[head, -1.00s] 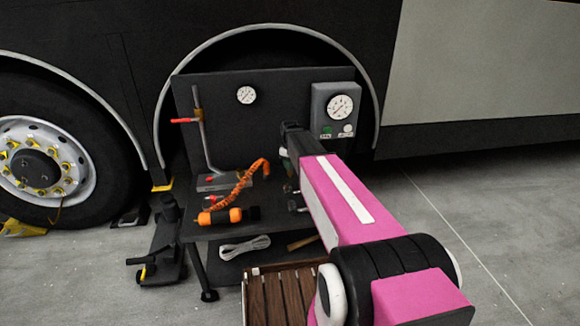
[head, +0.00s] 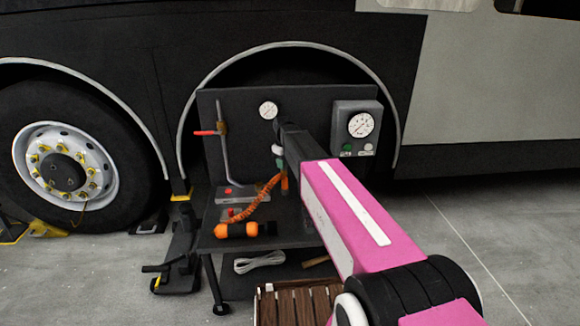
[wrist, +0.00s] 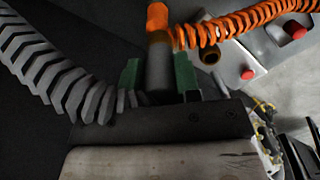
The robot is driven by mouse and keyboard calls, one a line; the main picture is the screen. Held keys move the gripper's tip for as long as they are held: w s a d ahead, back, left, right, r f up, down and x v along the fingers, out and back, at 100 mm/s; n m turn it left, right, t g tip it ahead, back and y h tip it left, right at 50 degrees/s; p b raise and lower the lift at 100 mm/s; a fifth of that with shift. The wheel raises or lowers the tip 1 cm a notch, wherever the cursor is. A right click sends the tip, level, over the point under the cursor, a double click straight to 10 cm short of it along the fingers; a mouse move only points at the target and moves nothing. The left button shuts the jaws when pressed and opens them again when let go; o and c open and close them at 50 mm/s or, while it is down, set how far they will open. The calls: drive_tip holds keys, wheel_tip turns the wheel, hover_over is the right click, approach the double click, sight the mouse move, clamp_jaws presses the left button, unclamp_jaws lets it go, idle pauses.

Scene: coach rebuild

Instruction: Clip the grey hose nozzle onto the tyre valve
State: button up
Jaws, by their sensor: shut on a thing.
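My gripper (head: 281,170) is in front of the cart's dark back panel. In the wrist view its green fingers (wrist: 158,88) are shut on a grey cylinder (wrist: 159,68), which I take for the hose nozzle. An orange piece (wrist: 157,20) shows at its far end; I cannot tell whether they are joined. A grey ribbed hose (wrist: 45,65) runs to the gripper from the left; its joint is hidden. The wheel (head: 60,178) stands far left of my gripper. A thin yellow line (head: 81,215) shows low on its rim; I cannot make out the tyre valve for sure.
An orange coiled hose (head: 262,200) rises close to my gripper from an orange-and-black cylinder (head: 238,230) on the cart. A red-handled pipe (head: 222,150) and a gauge box (head: 357,125) flank my arm. A dark jack (head: 180,255) stands between cart and wheel.

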drive_tip(key=shift+a+r, duration=0.2)
drive_tip(key=shift+r, duration=2.25)
drive_tip(key=shift+s+d, duration=0.1)
